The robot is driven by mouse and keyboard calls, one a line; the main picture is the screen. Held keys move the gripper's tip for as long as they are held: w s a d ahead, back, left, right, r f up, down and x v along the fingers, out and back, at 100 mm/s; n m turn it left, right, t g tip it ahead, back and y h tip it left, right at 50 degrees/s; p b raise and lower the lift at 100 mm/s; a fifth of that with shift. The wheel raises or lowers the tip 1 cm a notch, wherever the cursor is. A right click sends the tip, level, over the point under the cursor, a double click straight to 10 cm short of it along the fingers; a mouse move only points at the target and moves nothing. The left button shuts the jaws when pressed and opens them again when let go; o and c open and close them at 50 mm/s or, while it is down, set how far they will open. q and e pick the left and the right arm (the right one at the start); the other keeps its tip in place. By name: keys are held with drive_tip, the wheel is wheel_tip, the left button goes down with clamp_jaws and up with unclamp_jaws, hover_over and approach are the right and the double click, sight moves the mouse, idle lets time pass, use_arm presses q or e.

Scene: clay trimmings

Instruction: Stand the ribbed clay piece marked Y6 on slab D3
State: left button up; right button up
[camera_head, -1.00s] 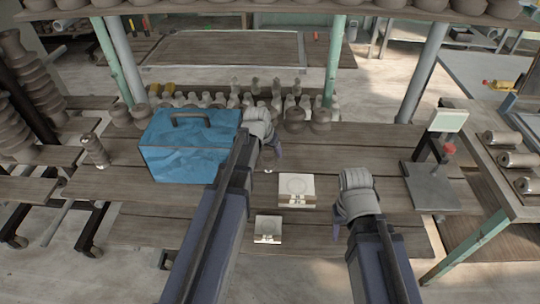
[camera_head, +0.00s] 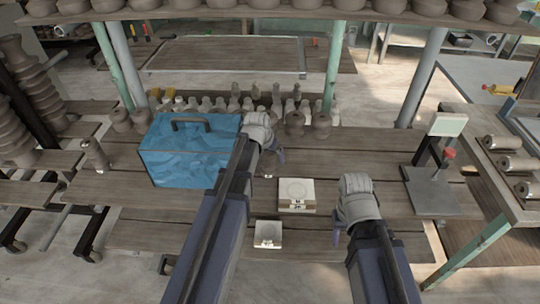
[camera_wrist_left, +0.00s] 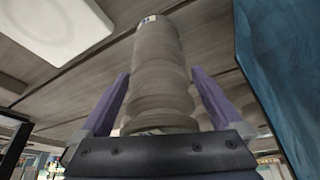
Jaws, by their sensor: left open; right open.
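A ribbed grey clay piece (camera_wrist_left: 160,75) stands between the fingers of my left gripper (camera_wrist_left: 161,78) in the left wrist view. The fingers are open, with a gap visible on both sides. Its small tag (camera_wrist_left: 149,19) is too small to read. In the head view my left gripper (camera_head: 276,156) is behind the two pale slabs, and my arm hides most of the piece. The larger slab (camera_head: 297,188) and the smaller, nearer slab (camera_head: 268,230) lie on the bench; I cannot read their marks. My right gripper (camera_head: 338,230) is open and empty, right of the slabs.
A blue box with a handle (camera_head: 188,150) stands close left of my left gripper. Another ribbed piece (camera_head: 94,154) stands at the far left. Several small clay pieces line the back. A grey stand (camera_head: 432,190) is at the right. Bench boards around the slabs are clear.

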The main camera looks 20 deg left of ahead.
use_arm(q)
drive_tip(key=p+v, duration=1.1)
drive_tip(key=v, duration=0.1)
